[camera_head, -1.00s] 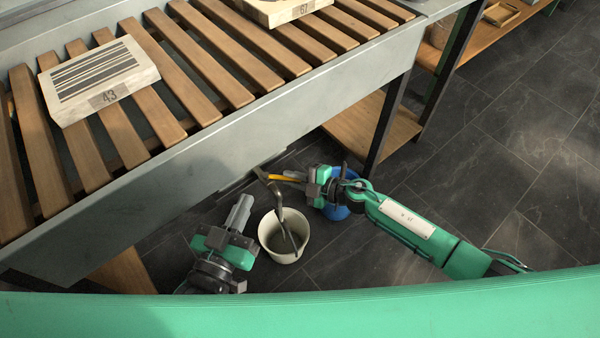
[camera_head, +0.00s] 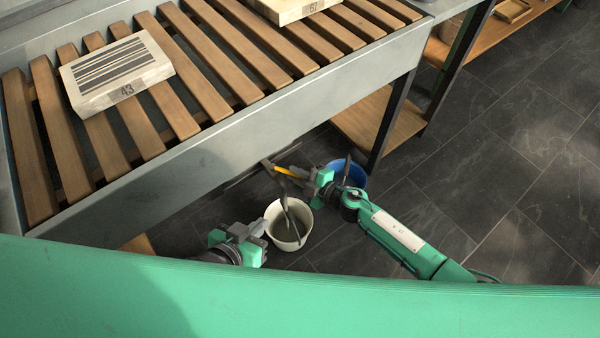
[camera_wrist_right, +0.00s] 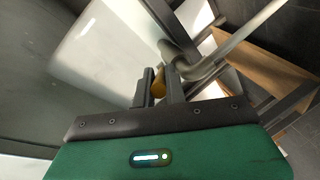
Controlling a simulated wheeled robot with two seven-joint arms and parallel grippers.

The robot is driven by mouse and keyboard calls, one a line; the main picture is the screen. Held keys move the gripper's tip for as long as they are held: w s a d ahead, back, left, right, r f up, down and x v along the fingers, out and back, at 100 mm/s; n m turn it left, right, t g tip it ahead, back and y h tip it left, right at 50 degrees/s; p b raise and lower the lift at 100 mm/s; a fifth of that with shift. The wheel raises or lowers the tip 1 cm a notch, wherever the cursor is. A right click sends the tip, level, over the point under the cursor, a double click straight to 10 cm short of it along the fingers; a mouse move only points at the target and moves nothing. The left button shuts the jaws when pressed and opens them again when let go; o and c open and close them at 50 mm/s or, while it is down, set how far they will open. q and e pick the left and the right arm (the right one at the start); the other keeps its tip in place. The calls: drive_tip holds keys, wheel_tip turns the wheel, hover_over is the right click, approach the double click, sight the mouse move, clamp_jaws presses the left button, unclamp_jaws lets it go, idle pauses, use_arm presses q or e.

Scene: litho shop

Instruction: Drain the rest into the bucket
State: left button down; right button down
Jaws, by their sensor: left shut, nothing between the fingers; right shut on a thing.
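A drain valve (camera_head: 267,165) with a yellow lever (camera_head: 285,171) sits under the slatted trough. My right gripper (camera_head: 304,176) is shut on the lever; the wrist view shows yellow (camera_wrist_right: 158,90) between its fingers (camera_wrist_right: 159,86). A dark grey spout or stream (camera_head: 286,203) runs down from the valve into a cream bucket (camera_head: 304,211). I cannot tell where pipe ends and liquid begins. Grey liquid seems to lie in the bucket, which stands upright on the floor. My left gripper (camera_head: 257,227) is shut and empty at the bucket's left side; contact is unclear.
The trough (camera_head: 240,121) with wooden slats overhangs the valve and carries stones marked 43 (camera_head: 117,73) and 67 (camera_head: 290,8). A blue bucket (camera_head: 358,174) stands behind my right gripper, beside a dark table leg (camera_head: 391,122). The tiled floor (camera_head: 500,180) at right is clear.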

idle(0.3)
drive_tip(key=c, duration=1.5)
unclamp_jaws()
drive_tip(key=shift+o, duration=0.2)
drive_tip(key=shift+d, duration=0.1)
